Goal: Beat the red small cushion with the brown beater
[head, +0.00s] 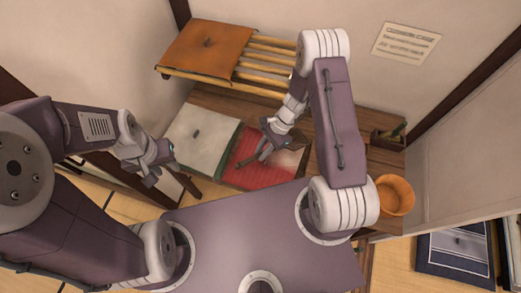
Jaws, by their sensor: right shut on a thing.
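The red small cushion (258,175) lies flat on the wooden table, with a pale, hazy patch over its right part. My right gripper (262,151) is over the upper part of the red cushion, shut on a thin, dark thing that looks like the brown beater. Most of the beater is too small or hidden to make out, and I cannot tell whether it touches the cushion. My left gripper (155,170) is off to the left, beside the table and away from the cushion. Whether its fingers are open or shut is unclear.
A pale cushion (203,137) lies just left of the red one. An orange-brown cushion (205,50) rests on a slatted rack (266,63) behind. An orange bowl (395,194) and a small dark box (389,138) are at the right. A dark blue mat (455,255) is at lower right.

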